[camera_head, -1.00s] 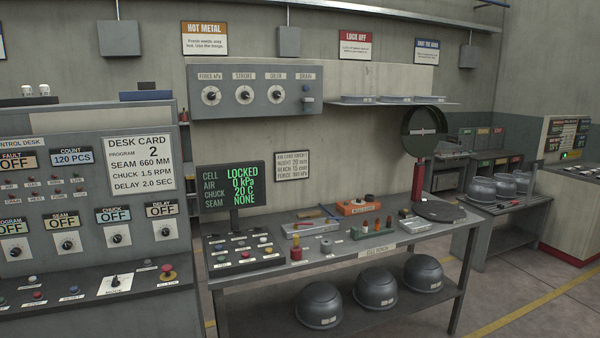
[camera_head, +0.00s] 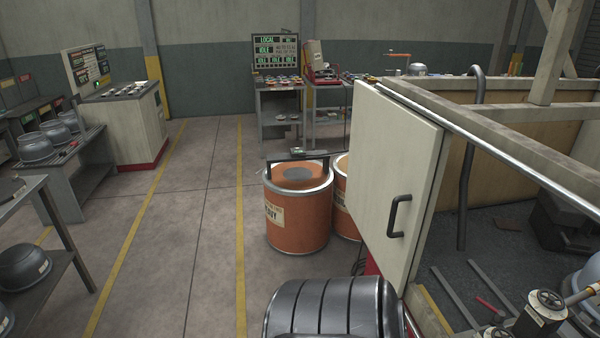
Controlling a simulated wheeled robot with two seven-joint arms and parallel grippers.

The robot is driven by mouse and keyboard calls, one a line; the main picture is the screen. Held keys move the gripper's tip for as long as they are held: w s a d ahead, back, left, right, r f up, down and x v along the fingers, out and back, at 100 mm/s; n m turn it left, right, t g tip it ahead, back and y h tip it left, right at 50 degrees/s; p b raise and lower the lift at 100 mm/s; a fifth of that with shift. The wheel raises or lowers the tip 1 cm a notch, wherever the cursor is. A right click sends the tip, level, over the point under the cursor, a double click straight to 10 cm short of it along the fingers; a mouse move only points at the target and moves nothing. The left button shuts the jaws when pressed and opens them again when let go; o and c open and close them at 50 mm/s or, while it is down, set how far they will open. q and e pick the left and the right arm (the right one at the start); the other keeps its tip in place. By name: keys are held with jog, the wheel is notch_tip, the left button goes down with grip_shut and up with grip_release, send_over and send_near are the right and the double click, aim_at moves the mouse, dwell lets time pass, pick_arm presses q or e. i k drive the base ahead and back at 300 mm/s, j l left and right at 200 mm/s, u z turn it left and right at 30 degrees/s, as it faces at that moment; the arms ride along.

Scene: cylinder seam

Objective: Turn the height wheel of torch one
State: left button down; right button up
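A small dark handwheel (camera_head: 546,304) sits on a grey block at the lower right, inside the wooden-walled bay. A second dark wheel or knob (camera_head: 497,334) is cut off by the bottom edge just left of it. I cannot read any label that tells which of these belongs to torch one. Neither of my grippers is in view.
A pale door panel (camera_head: 392,180) with a black handle stands open left of the bay. Orange drums (camera_head: 298,215) stand behind it. A dark ribbed rounded shape (camera_head: 330,308) fills the bottom middle. The floor (camera_head: 190,240) at left is clear between yellow lines.

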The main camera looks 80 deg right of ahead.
aim_at(550, 299)
jog(key=z, duration=4.15)
